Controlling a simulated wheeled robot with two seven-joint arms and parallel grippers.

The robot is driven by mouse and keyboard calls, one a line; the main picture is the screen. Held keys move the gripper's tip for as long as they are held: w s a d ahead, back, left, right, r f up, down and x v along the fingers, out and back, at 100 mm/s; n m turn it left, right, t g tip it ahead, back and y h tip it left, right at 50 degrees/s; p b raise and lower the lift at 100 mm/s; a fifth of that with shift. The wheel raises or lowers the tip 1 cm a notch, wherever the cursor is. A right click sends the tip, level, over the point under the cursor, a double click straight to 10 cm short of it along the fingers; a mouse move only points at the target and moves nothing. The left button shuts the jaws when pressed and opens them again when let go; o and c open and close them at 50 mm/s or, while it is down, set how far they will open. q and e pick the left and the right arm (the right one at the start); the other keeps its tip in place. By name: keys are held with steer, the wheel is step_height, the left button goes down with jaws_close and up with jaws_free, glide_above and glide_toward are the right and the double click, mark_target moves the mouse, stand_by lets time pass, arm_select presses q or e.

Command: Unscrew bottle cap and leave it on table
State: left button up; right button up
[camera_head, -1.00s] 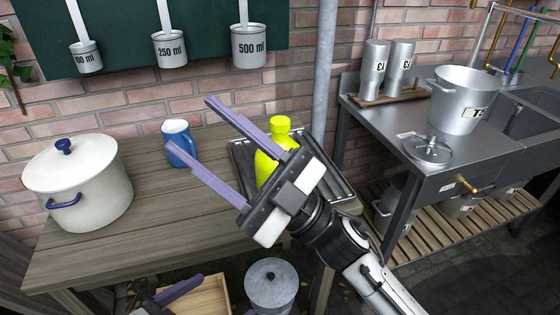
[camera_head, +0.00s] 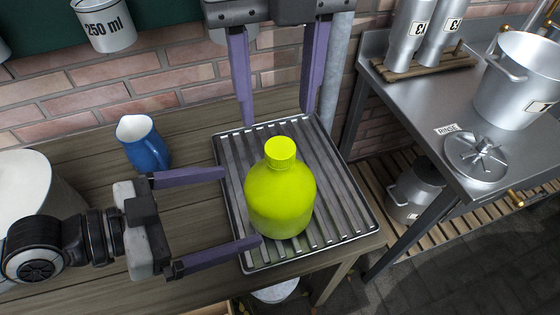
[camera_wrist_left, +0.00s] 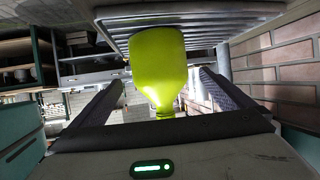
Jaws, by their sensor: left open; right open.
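A yellow-green bottle (camera_head: 280,198) with its ribbed cap (camera_head: 280,150) on stands upright on the grey slatted tray (camera_head: 345,190), on the wooden table (camera_head: 190,205). My left gripper (camera_head: 241,206) is open and level, its fingers pointing at the bottle's left side; the lower fingertip is close to the bottle's lower left. In the left wrist view the bottle (camera_wrist_left: 158,65) hangs inverted in the picture, between the two fingers, with gaps on both sides. My right gripper (camera_head: 276,118) is open and points down, its fingers behind and above the cap, on either side of it in the picture.
A blue jug (camera_head: 143,145) stands left of the tray, behind my left gripper. A white pot (camera_head: 30,190) is at the far left. A steel sink table (camera_head: 405,90) with metal vessels stands to the right. The brick wall is behind.

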mark_target(276, 196)
arm_select(q)
steer(key=shift+w+d, duration=0.1)
steer(key=shift+d, duration=0.05)
arm_select(e)
steer(key=shift+w+d+r, duration=0.15)
steer(key=shift+d, duration=0.05)
arm_select(q)
steer(key=shift+d, duration=0.2)
steer(key=x, duration=0.9)
steer(key=shift+d+f, duration=0.15)
steer(key=shift+d, duration=0.05)
arm_select(e)
steer(key=shift+s, duration=0.2)
